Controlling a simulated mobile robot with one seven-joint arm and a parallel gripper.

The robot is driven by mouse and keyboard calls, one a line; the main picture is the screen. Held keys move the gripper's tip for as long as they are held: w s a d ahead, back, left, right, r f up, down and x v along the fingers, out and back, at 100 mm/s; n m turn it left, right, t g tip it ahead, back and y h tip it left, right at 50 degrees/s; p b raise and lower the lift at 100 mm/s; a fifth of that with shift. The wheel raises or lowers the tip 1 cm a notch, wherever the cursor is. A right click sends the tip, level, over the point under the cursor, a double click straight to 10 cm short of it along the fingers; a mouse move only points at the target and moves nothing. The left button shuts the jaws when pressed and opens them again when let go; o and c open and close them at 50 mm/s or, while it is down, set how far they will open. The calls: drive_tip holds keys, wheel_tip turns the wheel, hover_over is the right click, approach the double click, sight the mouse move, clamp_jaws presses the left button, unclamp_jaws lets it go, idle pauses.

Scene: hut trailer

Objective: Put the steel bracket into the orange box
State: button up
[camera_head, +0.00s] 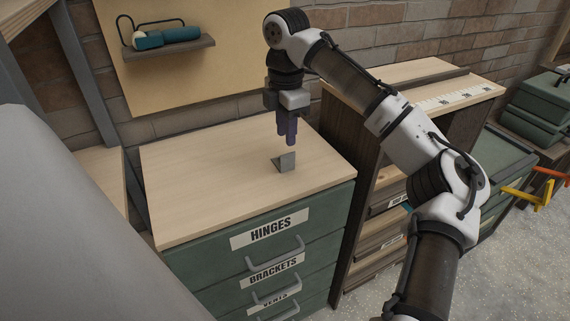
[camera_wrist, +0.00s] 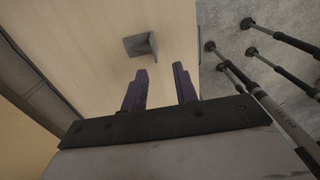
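The steel bracket (camera_head: 286,162) is a small grey L-shaped piece standing on the light wooden top of the green drawer cabinet. In the wrist view the bracket (camera_wrist: 140,45) lies beyond the fingertips, a little left of the middle between them. My gripper (camera_head: 287,142) points down just above the bracket, apart from it. In the wrist view the dark purple fingers of my gripper (camera_wrist: 160,68) are spread with nothing between them. I see no orange box in either view.
The green drawer cabinet (camera_head: 196,210) has a clear top around the bracket. A wooden shelf unit (camera_head: 345,190) stands to its right. A small wall shelf (camera_head: 168,47) holds a teal tool. Orange and yellow handles (camera_head: 545,190) stick out at far right. Green cases (camera_head: 540,105) stand behind.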

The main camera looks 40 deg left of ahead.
sight(286, 154)
wheel_tip(286, 154, down, 4)
drive_tip(key=shift+f, duration=0.2)
drive_tip(key=f, duration=0.2)
drive_tip(key=f+p, duration=0.1)
drive_tip(key=f, duration=0.1)
drive_tip(key=shift+w+a, duration=0.3)
drive_tip(key=shift+w, duration=0.05)
drive_tip(key=shift+f, duration=0.6)
clamp_jaws()
